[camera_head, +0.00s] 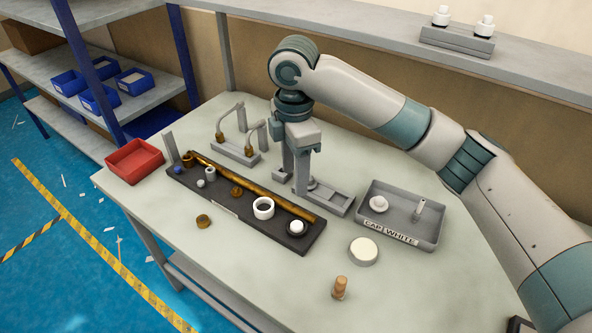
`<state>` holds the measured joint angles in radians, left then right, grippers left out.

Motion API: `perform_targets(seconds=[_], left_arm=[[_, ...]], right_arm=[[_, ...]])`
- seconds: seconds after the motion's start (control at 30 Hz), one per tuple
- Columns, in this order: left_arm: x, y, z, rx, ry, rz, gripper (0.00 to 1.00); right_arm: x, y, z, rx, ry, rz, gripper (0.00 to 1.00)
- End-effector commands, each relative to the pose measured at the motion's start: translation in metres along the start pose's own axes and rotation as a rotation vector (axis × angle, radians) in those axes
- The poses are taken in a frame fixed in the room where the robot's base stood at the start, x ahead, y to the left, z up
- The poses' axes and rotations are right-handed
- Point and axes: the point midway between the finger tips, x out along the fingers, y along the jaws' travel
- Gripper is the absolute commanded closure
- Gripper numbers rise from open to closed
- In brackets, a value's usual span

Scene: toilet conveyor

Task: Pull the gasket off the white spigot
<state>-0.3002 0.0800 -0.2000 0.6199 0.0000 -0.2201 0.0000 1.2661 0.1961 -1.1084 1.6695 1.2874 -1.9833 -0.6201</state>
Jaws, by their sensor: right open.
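My right gripper (295,182) points down, its fingers apart, over the left end of a grey fixture (339,203). A small light round part (313,183) shows in that fixture beside the fingers, partly hidden by them. I cannot tell whether it is the white spigot or whether a gasket is on it. A white round piece (297,226) with a dark ring around its base sits at the right end of the black board (262,232). In the grey tray labelled CAP WHITE (432,240), a white cap (379,203) and a slim upright white part (419,209) stand apart. My left gripper is not in view.
The black board also holds a long brass bar (250,187), a white ring (263,208) and small parts. A red bin (134,161) stands at the table's left corner. A grey stand (235,150) is behind the board. A white disc (363,251) and a tan peg (340,287) stand in front.

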Motion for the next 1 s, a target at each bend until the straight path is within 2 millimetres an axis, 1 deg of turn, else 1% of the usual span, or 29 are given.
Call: perform_targets(seconds=[0.23,0.43,0.57,1.0], left_arm=[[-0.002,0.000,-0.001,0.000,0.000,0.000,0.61],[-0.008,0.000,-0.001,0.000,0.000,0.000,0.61],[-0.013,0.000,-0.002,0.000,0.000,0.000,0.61],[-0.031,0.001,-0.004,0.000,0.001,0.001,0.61]], right_arm=[[0.007,0.000,0.000,0.000,0.001,-0.002,0.52],[0.026,-0.001,0.000,0.000,0.001,-0.003,0.52],[0.045,-0.001,0.000,0.001,0.000,-0.004,0.52],[0.117,-0.001,0.000,0.001,0.000,-0.003,0.52]])
